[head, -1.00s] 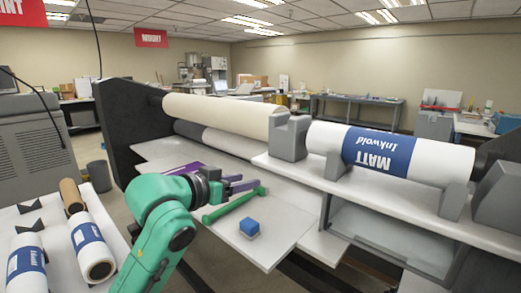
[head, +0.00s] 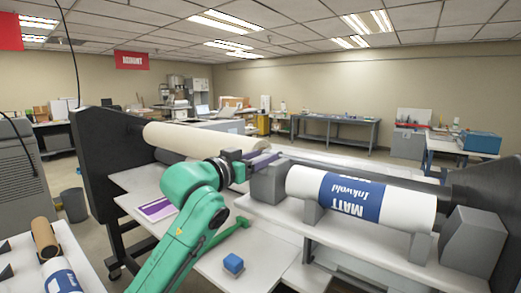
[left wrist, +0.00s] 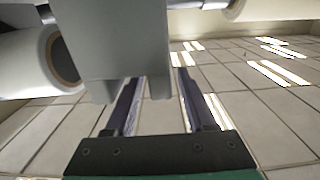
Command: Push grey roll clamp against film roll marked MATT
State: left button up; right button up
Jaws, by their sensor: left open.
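The grey roll clamp (head: 268,184) stands at the left end of the film roll marked MATT (head: 345,198), a white roll with a blue band. In the head view they look very close; I cannot tell if they touch. In the left wrist view the clamp (left wrist: 118,45) fills the upper left, and the roll's open cardboard core end (left wrist: 65,55) shows beside it. My left gripper (head: 262,158) is open at the clamp's upper left side. Its fingers (left wrist: 158,95) point toward the clamp, which covers part of one finger. Contact is unclear. My right gripper is not in view.
A cream roll (head: 190,140) lies along the machine behind my left arm. A blue block (head: 233,262), a green bar (head: 230,232) and a purple-and-white item (head: 157,208) lie on the white shelf. Grey supports (head: 420,247) hold the MATT roll; a large grey block (head: 472,238) stands at its right.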

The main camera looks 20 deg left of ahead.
pick_arm(q)
jog(key=shift+w, duration=0.15)
jog(key=shift+c, duration=0.3)
grip_shut()
dwell(1.1)
